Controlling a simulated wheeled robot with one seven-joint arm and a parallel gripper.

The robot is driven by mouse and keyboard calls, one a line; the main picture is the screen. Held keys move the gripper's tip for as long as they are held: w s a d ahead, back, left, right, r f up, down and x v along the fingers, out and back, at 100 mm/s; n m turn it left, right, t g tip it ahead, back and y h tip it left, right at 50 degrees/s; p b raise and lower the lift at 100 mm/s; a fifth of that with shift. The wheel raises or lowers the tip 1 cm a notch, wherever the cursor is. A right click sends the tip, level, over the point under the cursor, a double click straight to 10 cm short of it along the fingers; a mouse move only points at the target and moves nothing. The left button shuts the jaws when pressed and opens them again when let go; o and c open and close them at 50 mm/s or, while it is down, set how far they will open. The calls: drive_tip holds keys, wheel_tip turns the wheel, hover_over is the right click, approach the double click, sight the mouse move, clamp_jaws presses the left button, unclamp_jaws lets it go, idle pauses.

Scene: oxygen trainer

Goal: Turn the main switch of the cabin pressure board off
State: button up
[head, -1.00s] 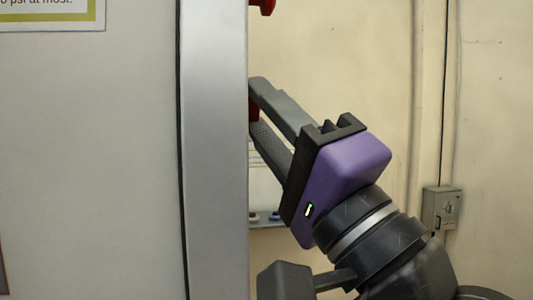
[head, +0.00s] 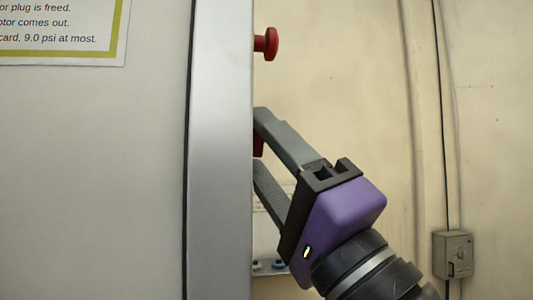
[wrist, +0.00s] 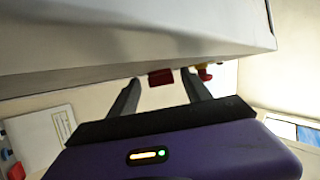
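A large grey cabinet (head: 222,150) fills the left of the head view; I cannot read which board it is. A red block-like part (head: 258,145), possibly the main switch, sticks out from its right side edge. It is mostly hidden in the head view and also shows in the wrist view (wrist: 161,77). My gripper (head: 259,140) is open, its two fingers above and below this red part in the head view. In the wrist view the red part lies between the fingers, with space on both sides. Contact cannot be told.
A red mushroom knob (head: 268,44) sticks out of the same side above my gripper. A placard (head: 62,57) is on the cabinet front. A small grey wall box (head: 453,254) is at right. A white board (wrist: 45,135) shows at left in the wrist view. The wall between is bare.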

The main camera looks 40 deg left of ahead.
drive_tip(key=shift+d, duration=0.1)
drive_tip(key=b+v, duration=0.1)
drive_tip(key=v, duration=0.6)
drive_tip(key=shift+d+f+b, duration=0.25)
drive_tip(key=shift+f+b, duration=0.05)
drive_tip(key=shift+b, duration=0.05)
idle(0.3)
